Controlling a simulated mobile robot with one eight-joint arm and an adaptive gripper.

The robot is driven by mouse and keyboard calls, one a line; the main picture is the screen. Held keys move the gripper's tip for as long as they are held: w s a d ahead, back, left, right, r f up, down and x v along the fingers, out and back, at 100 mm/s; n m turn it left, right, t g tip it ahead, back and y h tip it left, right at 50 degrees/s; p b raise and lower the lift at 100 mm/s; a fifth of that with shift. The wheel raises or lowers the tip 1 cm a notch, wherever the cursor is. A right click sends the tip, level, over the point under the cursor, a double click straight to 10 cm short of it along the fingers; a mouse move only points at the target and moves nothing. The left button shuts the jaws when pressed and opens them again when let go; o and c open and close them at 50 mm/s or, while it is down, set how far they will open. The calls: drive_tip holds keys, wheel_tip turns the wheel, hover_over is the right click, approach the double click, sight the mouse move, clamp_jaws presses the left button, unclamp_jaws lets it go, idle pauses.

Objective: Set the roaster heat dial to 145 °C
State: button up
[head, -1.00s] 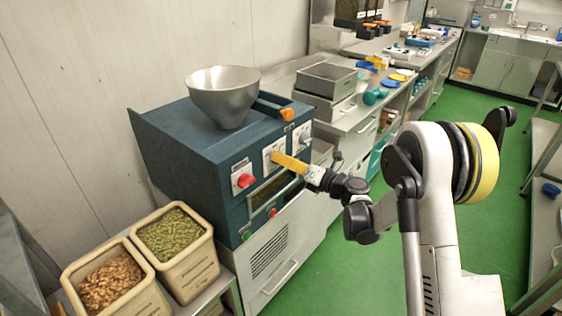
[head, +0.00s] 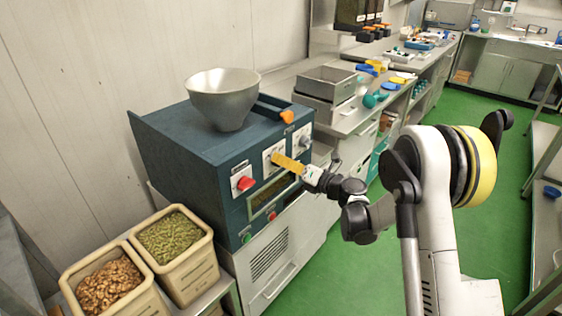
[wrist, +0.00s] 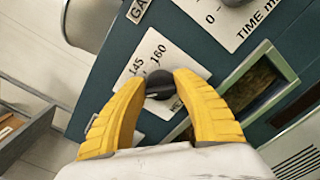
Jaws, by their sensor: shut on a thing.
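The roaster (head: 180,150) is a dark teal cabinet with a metal hopper (head: 223,98) on top. Its front carries several white plates with knobs. The heat dial (wrist: 160,84) is a dark round knob on a white plate (head: 267,156) marked 145 and 160 in the wrist view. My gripper (wrist: 158,82) has its yellow fingers shut on this dial, one on each side; it also shows in the head view (head: 280,158). The fingers hide part of the scale, and I cannot read the dial's setting.
A red knob (head: 245,183) is left of my gripper. A plate marked TIME (wrist: 245,15) with another knob lies to the other side. Bins of nuts (head: 105,285) and green pieces (head: 172,236) stand at front left. The green floor (head: 330,265) right of the roaster is clear.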

drive_tip(key=m+b, duration=0.1)
drive_tip(key=m, duration=0.3)
drive_tip(key=shift+f+m, duration=0.15)
drive_tip(key=shift+m, duration=0.25)
drive_tip(key=shift+w+m+b, duration=0.1)
drive_tip(key=shift+m+b, duration=0.45)
drive_tip(key=shift+m, duration=1.55)
drive_tip(key=o, duration=1.2)
drive_tip(key=v, duration=1.2)
